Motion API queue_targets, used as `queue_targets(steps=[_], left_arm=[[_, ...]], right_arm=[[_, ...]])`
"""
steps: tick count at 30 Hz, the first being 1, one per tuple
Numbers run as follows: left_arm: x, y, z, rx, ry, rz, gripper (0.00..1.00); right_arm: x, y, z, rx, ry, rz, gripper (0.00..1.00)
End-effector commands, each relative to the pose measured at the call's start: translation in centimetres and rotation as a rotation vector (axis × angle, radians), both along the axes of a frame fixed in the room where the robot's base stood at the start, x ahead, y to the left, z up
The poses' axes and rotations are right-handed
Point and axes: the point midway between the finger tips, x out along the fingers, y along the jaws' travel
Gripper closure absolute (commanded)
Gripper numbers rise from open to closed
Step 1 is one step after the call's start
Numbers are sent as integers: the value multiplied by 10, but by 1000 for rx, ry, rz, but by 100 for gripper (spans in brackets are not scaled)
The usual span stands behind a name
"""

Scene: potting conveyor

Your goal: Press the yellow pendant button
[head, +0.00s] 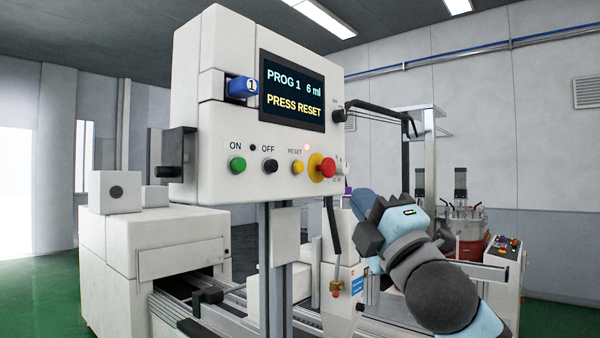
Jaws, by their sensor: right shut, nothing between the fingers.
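The yellow button (298,167), labelled RESET, sits on the lower front of the white control pendant (215,150). It is just left of the red emergency stop (327,168) on its yellow collar. The pendant screen (292,90) reads "PROG 1 6 ml" and "PRESS RESET". My right gripper (360,203) is shut and empty, below and to the right of the yellow button. It is apart from the button in the picture; its depth to the panel is hard to tell. My left gripper is not in view.
A green ON button (237,164) and a black OFF button (270,166) are left of the yellow one. A dark hose (333,226) hangs under the pendant. The conveyor (180,308) runs below.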

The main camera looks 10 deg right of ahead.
Motion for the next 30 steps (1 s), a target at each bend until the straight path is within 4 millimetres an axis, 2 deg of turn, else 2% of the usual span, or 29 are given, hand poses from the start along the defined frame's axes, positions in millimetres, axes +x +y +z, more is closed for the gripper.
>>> queue_targets(steps=[1,3,8,22,30], left_arm=[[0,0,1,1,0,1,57],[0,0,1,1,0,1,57],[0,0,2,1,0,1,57],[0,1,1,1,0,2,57],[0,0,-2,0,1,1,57]], right_arm=[[-8,-1,17,-19,-36,-18,100],[-16,-1,32,-38,-70,-38,100],[-26,-3,49,-61,-110,-66,100],[-24,0,50,-61,-112,-68,100],[1,19,49,-61,-112,-66,100]])
